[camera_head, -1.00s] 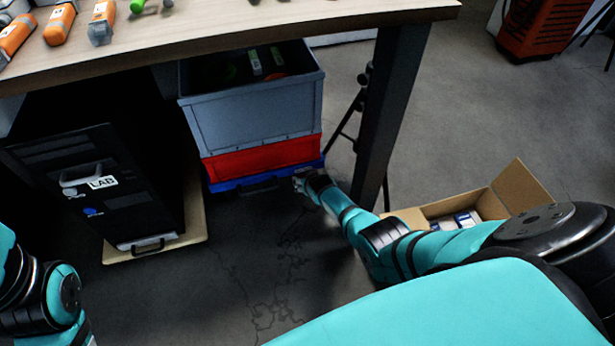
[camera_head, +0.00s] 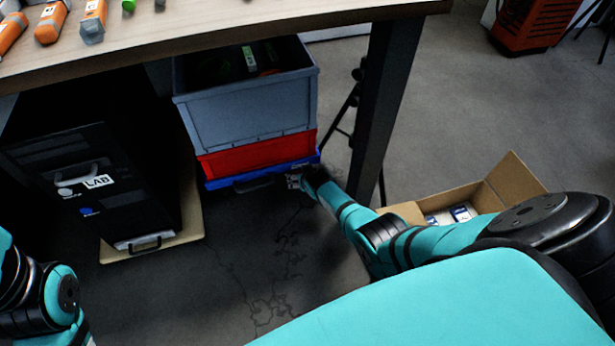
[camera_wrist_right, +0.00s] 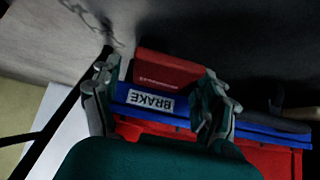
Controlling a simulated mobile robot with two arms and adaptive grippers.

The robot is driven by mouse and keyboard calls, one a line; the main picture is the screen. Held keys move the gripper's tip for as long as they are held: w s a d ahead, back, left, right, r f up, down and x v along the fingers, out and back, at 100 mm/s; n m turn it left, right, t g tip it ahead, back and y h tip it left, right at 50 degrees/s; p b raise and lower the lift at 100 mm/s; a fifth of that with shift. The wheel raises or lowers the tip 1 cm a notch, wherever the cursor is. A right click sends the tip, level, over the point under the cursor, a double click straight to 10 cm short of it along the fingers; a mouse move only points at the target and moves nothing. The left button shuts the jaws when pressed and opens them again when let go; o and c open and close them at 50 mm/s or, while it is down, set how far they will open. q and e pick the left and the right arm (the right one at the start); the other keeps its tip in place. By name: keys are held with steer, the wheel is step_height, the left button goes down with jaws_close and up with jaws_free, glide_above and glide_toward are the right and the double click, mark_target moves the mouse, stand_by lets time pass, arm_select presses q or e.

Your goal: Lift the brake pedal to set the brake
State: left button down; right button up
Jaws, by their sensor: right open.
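The red brake pedal (camera_wrist_right: 170,72) shows in the right wrist view, at the edge of the blue base (camera_wrist_right: 245,132). A white BRAKE label (camera_wrist_right: 150,100) is on the blue base beside the pedal and looks upside down. My right gripper (camera_wrist_right: 158,98) is open, with one finger on each side of the pedal and label. I cannot tell whether the fingers touch the pedal. In the head view my right gripper (camera_head: 293,180) is low at the front right of the blue base (camera_head: 222,182), and the pedal is hidden there. My left gripper is out of view.
A red crate (camera_head: 255,155) and an open grey crate (camera_head: 250,110) stand on the blue base under the table (camera_head: 250,18). A table leg (camera_head: 382,110) and a cardboard box (camera_head: 515,180) are to the right. A black LAB case (camera_head: 90,190) stands left.

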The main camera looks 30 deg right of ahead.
steer(key=v, duration=1.1)
steer(key=shift+r, duration=0.25)
steer(key=shift+s+a, duration=0.1)
steer(key=shift+s, duration=0.05)
